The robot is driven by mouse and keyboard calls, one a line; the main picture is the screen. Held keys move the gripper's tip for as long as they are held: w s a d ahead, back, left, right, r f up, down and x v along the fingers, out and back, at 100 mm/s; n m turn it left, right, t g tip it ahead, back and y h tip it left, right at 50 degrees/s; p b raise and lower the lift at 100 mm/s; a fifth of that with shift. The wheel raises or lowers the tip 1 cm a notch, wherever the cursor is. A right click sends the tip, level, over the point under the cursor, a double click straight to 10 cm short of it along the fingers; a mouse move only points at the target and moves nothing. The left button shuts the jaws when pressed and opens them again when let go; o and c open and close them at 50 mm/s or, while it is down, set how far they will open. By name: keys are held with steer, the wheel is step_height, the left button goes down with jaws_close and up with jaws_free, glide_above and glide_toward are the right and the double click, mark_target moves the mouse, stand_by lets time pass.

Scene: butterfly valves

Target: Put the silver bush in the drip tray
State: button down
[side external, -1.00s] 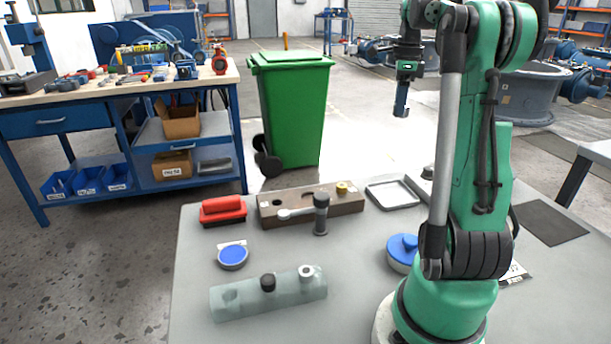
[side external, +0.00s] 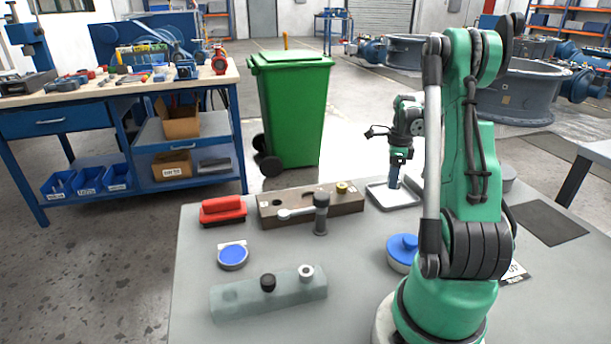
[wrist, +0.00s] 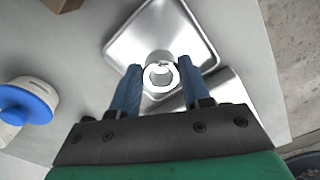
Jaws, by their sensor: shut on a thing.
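My gripper (wrist: 158,82) is shut on the silver bush (wrist: 160,74), a short bright ring seen from above between the blue fingertips in the wrist view. The drip tray (wrist: 122,46) is a shallow silver tray with a raised rim, just beyond and under the bush. In the side view my gripper (side external: 393,186) points down over the drip tray (side external: 376,201). The bush is too small or hidden to make out there. Whether it touches the tray floor I cannot tell.
A wooden block (side external: 345,201) with holes stands left of the tray. A translucent block (side external: 240,299) at the front holds a black piece and another silver ring. A blue-lidded container (side external: 402,250) and a red box (side external: 222,210) stand on the grey table.

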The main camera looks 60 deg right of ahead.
steer(key=shift+f, duration=1.15)
steer(key=shift+f, duration=0.1)
steer(key=shift+c, duration=2.1)
jaws_free()
